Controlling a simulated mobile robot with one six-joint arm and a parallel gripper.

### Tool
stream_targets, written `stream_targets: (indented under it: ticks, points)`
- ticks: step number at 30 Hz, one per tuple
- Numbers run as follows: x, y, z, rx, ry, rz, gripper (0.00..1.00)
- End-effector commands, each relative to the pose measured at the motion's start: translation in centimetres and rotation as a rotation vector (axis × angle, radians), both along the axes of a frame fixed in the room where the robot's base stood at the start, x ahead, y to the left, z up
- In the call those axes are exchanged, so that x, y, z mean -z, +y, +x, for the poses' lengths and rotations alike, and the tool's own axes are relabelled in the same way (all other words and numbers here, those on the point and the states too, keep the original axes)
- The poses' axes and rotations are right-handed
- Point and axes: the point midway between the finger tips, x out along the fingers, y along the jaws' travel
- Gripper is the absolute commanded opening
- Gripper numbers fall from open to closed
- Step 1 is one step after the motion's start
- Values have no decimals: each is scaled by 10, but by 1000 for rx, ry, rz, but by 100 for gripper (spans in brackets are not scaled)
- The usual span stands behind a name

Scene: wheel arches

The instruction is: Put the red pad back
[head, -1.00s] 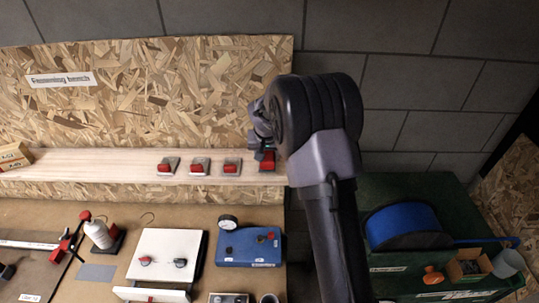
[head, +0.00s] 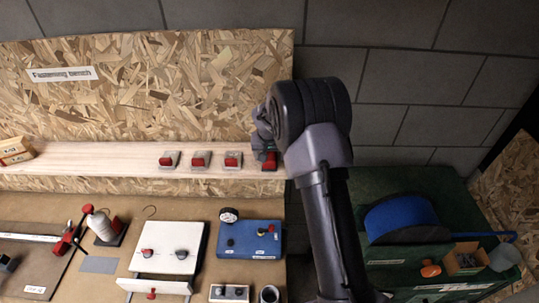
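Three red pads on grey bases stand in a row on the pale wooden shelf (head: 110,160): a left one (head: 168,161), a middle one (head: 198,161) and a right one (head: 232,160). A further red pad (head: 269,162) is at the shelf's right end, directly below my gripper (head: 264,150). My gripper is small and dark here, partly hidden by my arm's wrist, and its fingers do not show clearly. I cannot tell whether it holds this pad or only touches or hovers over it.
A chipboard panel (head: 150,85) rises behind the shelf. A green surface with a blue reel (head: 400,215) lies to the right.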

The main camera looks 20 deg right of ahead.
Motion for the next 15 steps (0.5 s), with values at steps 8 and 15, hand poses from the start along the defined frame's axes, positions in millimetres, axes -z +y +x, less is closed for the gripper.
stream_targets:
  ticks: [8,15]
  points:
    - [-13,1,-2,0,-4,-1,71]
    - [-68,10,-24,1,-5,-1,71]
